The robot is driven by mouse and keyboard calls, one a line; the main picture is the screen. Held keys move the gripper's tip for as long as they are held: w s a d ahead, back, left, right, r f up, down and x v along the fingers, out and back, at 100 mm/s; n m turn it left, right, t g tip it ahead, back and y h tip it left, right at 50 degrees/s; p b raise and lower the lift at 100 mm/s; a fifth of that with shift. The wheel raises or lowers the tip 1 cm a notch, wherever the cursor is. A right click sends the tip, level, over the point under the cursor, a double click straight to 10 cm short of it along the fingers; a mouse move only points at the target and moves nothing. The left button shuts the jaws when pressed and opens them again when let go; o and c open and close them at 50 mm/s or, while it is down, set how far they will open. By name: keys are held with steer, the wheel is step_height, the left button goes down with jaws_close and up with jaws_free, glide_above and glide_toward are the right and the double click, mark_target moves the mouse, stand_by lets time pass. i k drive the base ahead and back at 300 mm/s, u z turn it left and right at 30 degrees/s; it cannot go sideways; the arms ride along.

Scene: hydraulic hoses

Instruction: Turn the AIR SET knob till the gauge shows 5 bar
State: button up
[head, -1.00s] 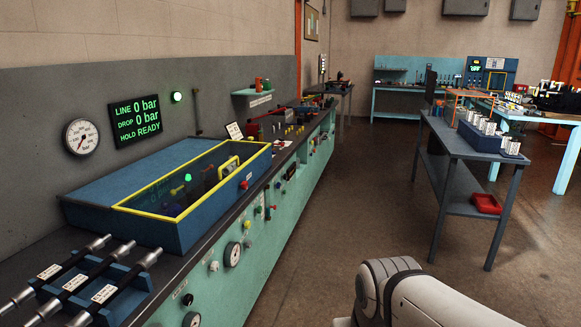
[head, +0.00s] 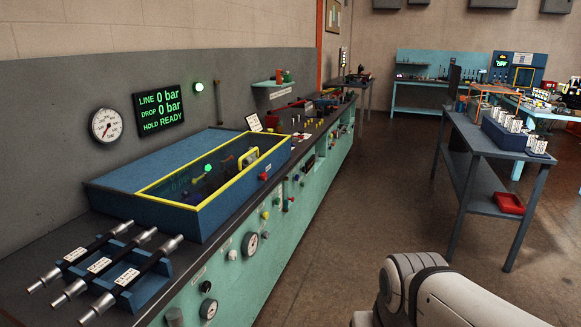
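The long bench's turquoise front panel (head: 272,262) carries several knobs and gauges. The labels are too small to read, so I cannot tell which knob is AIR SET, and the needles are not readable. A wall gauge (head: 106,125) hangs beside a green display (head: 159,113) reading LINE 0 bar, DROP 0 bar, HOLD READY. My white arm shows at the bottom right; my gripper is out of view.
A blue test box with a yellow-edged clear lid (head: 146,190) stands on the bench. Labelled hoses (head: 99,265) lie in a blue rack in front. A grey table (head: 480,148) with a red tray (head: 509,203) stands right. The floor between is clear.

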mark_target(206, 286)
steer(key=z, duration=2.2)
steer(key=k, duration=1.05)
steer(key=u, duration=2.1)
steer(key=i, duration=1)
